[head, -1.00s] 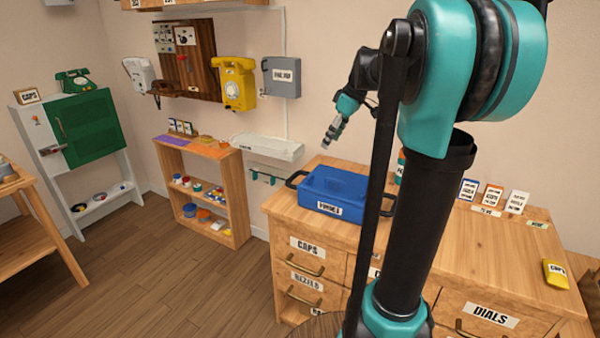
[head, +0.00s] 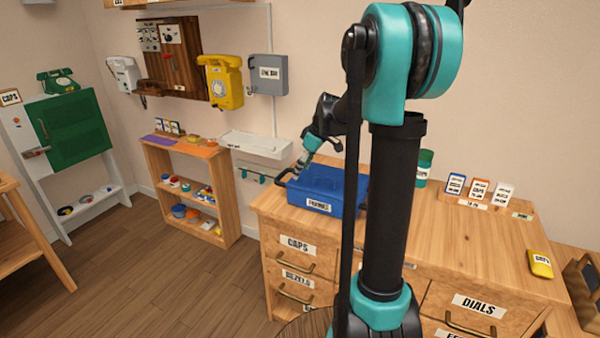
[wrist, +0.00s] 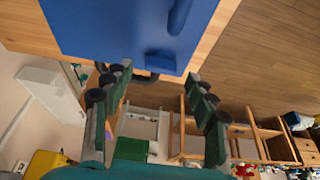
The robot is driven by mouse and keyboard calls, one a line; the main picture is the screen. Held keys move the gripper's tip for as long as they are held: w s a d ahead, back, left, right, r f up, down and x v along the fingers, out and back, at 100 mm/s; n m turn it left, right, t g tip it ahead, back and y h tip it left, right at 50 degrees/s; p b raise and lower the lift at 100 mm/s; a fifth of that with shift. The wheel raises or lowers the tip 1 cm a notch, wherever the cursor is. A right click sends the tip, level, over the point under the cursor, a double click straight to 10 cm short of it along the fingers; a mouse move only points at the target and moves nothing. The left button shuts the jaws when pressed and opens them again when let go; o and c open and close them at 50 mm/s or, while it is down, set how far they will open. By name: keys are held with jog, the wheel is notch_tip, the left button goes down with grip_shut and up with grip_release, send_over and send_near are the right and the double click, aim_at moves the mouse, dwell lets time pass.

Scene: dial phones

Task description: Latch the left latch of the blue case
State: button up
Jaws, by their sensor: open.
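The blue case (head: 322,190) stands on the wooden drawer cabinet, with a white label on its front. My gripper (head: 297,173) is above the case's left end in the head view. In the wrist view my gripper (wrist: 160,90) is open and empty, its fingers spread below the case's edge in the picture. The blue case (wrist: 110,25) fills the top of that view, with a small blue raised part (wrist: 161,60) near its edge, possibly a latch. A dark handle (wrist: 145,76) sticks out past that edge. I cannot tell whether the left latch is fastened.
The wooden cabinet top (head: 440,230) is mostly clear to the right of the case. A low wooden shelf (head: 190,190) is at the left. A yellow phone (head: 222,82) hangs on the wall.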

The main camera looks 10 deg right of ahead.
jog(key=shift+x, duration=0.95)
jog(key=c, duration=1.2)
